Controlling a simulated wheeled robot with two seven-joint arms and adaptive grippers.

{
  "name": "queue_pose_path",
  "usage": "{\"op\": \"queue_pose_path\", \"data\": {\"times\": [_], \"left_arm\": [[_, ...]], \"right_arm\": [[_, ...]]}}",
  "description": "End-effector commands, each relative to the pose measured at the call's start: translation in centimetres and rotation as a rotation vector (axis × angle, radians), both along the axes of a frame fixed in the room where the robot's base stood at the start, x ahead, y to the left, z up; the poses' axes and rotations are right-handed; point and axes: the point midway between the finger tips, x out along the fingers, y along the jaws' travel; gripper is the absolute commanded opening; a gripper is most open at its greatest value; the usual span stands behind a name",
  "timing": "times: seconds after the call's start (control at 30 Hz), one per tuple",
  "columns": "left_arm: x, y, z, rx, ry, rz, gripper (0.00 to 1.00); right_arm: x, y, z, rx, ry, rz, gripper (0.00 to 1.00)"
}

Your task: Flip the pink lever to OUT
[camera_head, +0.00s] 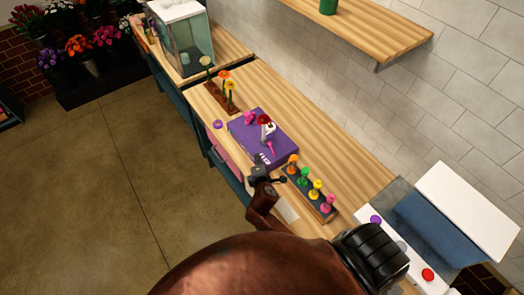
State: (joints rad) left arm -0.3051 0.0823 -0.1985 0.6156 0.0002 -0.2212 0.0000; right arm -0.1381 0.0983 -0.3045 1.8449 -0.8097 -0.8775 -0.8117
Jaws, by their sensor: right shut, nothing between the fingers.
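A purple box (246,132) lies on the wooden counter, with small white marks near its front edge. A pink lever-like piece (269,147) sits on its top towards that edge; which way it is set is too small to tell. A red flower-like piece (264,119) and a pink piece (250,117) are also on the box. My right gripper (271,176) is shut and empty, just in front of the box and apart from the pink lever-like piece as far as I can see. My left gripper is not in view.
A dark rack (322,213) with orange, green, yellow and pink knobs stands right of the gripper. A purple ring (218,124) and a brown holder (216,97) with flowers lie to the left. A white panel (425,272) with a red button is at the lower right. A shelf (370,30) overhangs behind.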

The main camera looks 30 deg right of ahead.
Motion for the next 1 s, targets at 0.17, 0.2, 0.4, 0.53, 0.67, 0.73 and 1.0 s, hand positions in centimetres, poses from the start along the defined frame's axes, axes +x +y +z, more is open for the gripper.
{"op": "queue_pose_path", "data": {"times": [0.17,0.2,0.4,0.53,0.67,0.73,1.0], "left_arm": [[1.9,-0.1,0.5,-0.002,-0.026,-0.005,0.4],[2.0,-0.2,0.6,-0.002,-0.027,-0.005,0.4],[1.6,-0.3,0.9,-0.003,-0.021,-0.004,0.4],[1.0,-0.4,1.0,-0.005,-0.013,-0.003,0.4],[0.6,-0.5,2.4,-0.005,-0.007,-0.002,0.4],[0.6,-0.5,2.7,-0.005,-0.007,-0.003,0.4],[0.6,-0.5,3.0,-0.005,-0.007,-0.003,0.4]], "right_arm": [[2.1,-1.1,-0.9,-0.002,0.0,-0.002,0.0],[2.8,-1.4,-1.2,-0.002,0.0,-0.001,0.0],[6.2,-3.1,-3.1,-0.004,0.001,-0.004,0.0],[8.0,-4.1,-4.0,-0.003,0.002,-0.004,0.0],[6.4,-5.6,-2.9,-0.003,0.001,-0.004,0.0],[6.0,-6.1,-2.8,-0.003,0.002,-0.004,0.0],[5.5,-6.7,-2.6,0.0,0.0,-0.002,0.0]]}}
